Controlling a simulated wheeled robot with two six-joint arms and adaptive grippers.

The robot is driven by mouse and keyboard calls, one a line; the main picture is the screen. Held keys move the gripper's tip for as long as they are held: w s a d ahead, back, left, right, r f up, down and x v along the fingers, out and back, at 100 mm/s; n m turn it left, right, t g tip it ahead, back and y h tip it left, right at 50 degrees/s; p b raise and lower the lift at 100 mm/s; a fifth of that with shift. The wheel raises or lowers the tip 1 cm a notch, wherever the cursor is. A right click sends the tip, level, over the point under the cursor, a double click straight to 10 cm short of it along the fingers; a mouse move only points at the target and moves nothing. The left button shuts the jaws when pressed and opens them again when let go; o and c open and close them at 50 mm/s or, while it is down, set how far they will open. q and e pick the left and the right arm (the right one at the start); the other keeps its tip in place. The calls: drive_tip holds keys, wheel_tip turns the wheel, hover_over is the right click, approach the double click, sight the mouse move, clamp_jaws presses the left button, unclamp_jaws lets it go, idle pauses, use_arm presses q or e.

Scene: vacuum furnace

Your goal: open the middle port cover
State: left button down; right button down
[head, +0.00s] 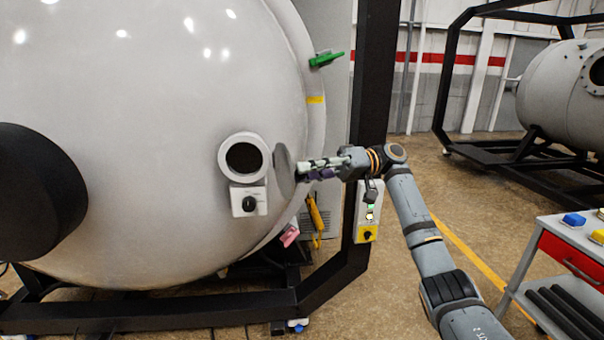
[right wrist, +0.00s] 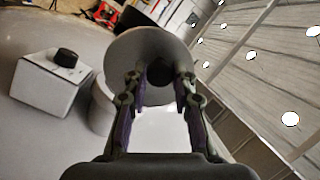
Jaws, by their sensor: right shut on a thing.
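The port (head: 244,157) is a pale ring with a dark round opening on the furnace's domed white front. Its round grey cover (head: 284,172) stands swung out at the right of the ring, seen nearly edge-on, and the opening is uncovered. My right gripper (head: 304,168) reaches in from the right and is shut at the cover's outer side. In the right wrist view the cover (right wrist: 128,52) spreads behind the fingertips, which close around a dark knob (right wrist: 160,73) on it. The knob is partly hidden by the fingers. My left gripper is not in view.
A white box with a black knob (head: 249,203) sits below the port. A green lever (head: 326,59) is on the upper rim. A black frame post (head: 374,75) stands close behind my right gripper. A tool cart (head: 573,243) is at the lower right.

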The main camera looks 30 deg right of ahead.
drive_tip(key=c, duration=1.1)
unclamp_jaws()
drive_tip(key=shift+a, duration=0.1)
drive_tip(key=shift+o, duration=0.2)
drive_tip(key=d, duration=0.7)
drive_tip(key=shift+s+d, duration=0.3)
drive_tip(key=shift+s, duration=0.05)
